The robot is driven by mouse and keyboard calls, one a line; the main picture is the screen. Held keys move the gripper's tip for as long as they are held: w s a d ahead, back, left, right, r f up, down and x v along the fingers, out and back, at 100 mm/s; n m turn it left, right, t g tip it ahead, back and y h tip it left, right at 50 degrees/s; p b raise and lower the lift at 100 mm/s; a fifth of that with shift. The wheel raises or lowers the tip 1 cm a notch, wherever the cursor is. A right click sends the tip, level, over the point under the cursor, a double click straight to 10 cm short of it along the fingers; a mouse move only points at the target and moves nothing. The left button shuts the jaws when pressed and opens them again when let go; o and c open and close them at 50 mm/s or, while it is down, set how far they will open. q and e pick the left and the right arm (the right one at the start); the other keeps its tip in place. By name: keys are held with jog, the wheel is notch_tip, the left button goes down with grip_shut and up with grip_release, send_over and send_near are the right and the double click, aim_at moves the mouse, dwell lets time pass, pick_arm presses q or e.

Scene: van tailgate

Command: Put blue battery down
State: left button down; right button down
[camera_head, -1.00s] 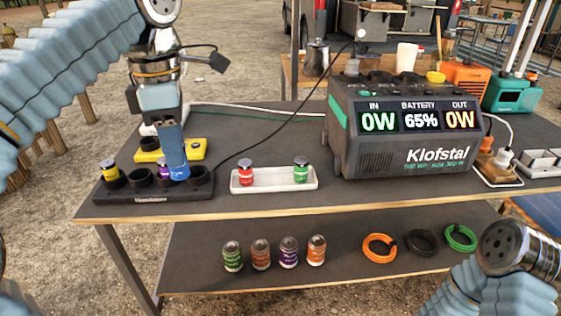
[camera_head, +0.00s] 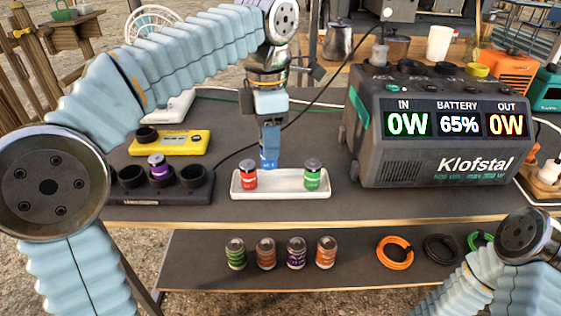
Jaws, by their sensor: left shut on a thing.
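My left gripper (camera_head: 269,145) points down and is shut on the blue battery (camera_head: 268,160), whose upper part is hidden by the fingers. The battery is over the white tray (camera_head: 280,192), between a red-labelled battery (camera_head: 249,176) and a green-labelled one (camera_head: 312,176) standing in it. I cannot tell whether it touches the tray floor. The black charger (camera_head: 170,193) at left holds a purple battery (camera_head: 158,166); two other visible slots look empty, and its left end is hidden by my arm. My right gripper is not in view; only part of that arm shows.
A large power station (camera_head: 430,150) stands right of the tray. A yellow device (camera_head: 168,143) lies behind the charger, and a black cable runs behind my gripper.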

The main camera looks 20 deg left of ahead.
pick_arm(q)
jog(key=shift+w+d+f, duration=0.15)
jog(key=shift+d+f, duration=0.1)
jog(key=shift+f, duration=0.05)
jog(key=f, duration=0.1)
jog(key=d+f, duration=0.1)
jog(key=f, duration=0.3)
jog(key=shift+w+d+b, duration=0.2)
jog(key=shift+w+b, duration=0.2)
jog(key=shift+f, duration=0.15)
jog(key=c, duration=0.8)
grip_release()
notch_tip(320, 180, up, 12)
jog(key=p, duration=0.3)
jog(key=shift+r, duration=0.2)
